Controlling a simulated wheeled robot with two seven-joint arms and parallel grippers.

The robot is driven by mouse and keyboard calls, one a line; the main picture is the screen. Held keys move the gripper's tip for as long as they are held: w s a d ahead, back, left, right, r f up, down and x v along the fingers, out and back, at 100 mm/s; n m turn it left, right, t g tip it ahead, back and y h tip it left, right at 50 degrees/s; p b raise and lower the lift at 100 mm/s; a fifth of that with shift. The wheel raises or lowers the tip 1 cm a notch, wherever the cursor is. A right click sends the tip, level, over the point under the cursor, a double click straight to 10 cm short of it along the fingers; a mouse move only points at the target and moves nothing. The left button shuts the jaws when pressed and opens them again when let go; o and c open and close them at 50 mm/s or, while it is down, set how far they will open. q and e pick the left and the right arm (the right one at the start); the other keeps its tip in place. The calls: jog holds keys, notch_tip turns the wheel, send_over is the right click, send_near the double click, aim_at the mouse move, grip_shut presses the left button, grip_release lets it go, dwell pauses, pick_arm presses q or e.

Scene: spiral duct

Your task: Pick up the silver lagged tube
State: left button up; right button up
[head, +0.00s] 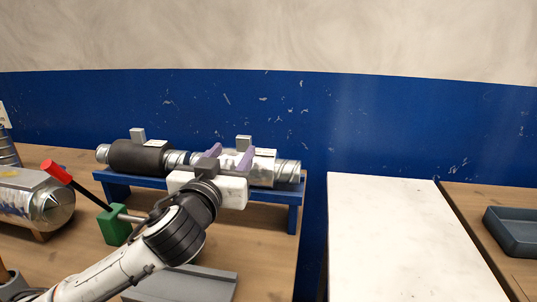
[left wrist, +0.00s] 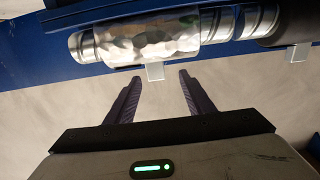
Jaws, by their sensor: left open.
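The silver lagged tube (head: 266,166) lies level on the right part of a blue stand (head: 292,215). It has a crumpled shiny wrap, bare metal ends and a grey tab (head: 244,143). It also shows across the top of the left wrist view (left wrist: 148,40). My left gripper (head: 232,151) is at the tube in the head view, its purple fingers overlapping the wrap. In the left wrist view my left gripper (left wrist: 160,76) is open and empty, with the tab between its fingertips and the wrap just beyond them. Contact is not clear. My right gripper is out of view.
A black lagged tube (head: 140,157) lies left of the silver one on the stand. A green block (head: 113,226) with a red-ended lever (head: 57,172) stands in front left, near a metal cylinder (head: 52,208). A bare white surface (head: 400,235) and dark tray (head: 512,232) are right.

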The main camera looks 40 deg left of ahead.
aim_at(239, 142)
pick_arm(q)
jog(key=x, duration=0.5)
jog(key=shift+r, duration=0.2)
jog(key=x, duration=0.1)
jog(key=p+x, duration=0.1)
jog(key=x, duration=0.3)
jog(key=shift+w+d+f+p, duration=0.3)
jog(key=shift+w, duration=0.15)
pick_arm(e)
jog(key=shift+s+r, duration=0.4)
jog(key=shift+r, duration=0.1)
pick_arm(q)
jog(key=shift+c, duration=0.3)
grip_shut()
